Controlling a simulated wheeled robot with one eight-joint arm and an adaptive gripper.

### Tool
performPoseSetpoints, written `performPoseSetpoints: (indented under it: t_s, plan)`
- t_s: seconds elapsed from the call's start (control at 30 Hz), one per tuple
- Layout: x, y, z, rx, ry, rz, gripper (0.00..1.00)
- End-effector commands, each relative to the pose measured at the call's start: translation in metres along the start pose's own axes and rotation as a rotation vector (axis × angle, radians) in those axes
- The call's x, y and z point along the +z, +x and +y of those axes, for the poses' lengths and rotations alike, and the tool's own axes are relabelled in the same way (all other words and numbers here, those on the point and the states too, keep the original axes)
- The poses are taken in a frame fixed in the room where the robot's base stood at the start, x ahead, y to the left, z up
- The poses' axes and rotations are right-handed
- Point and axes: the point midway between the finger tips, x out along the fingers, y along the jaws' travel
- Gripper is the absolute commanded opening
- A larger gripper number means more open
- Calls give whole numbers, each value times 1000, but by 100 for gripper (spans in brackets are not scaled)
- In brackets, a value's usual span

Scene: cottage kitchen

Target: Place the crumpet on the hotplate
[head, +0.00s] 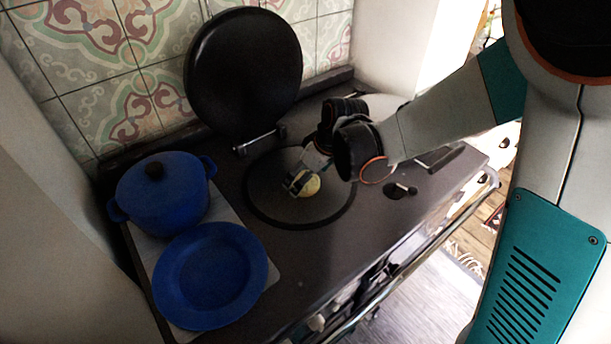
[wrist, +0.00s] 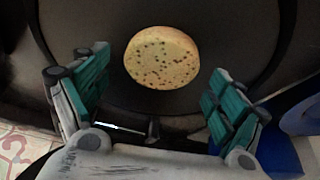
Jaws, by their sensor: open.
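The crumpet (wrist: 162,57) is a round, pale golden disc with small holes on top. It lies on the dark round hotplate (wrist: 110,20) of the range. In the head view the crumpet (head: 310,186) is partly hidden by my gripper (head: 299,181), and the hotplate (head: 272,205) shows around it. In the wrist view my gripper (wrist: 158,88) has its two teal-padded fingers spread wide. The crumpet lies beyond and between the fingers, with a gap on each side, and neither finger appears to touch it.
The raised round lid (head: 243,75) stands behind the hotplate. A blue plate (head: 210,275) and a blue lidded pot (head: 162,190) stand on a pale board at the left. A rail (head: 420,235) runs along the range's front edge.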

Motion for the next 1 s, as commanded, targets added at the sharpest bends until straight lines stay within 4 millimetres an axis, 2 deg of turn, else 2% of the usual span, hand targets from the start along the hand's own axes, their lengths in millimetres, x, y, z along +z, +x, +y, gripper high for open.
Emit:
performPoseSetpoints:
  t_s: [0.03,0.2,0.4,0.67,0.83,1.0]
  plan:
    - [0,-12,0,0,1,0,88]
    - [0,-49,-1,0,2,0,88]
    - [0,-86,0,0,1,0,88]
    - [2,-110,-2,2,3,0,88]
    - [14,-134,-2,38,64,8,88]
    - [40,-177,-5,115,199,34,88]
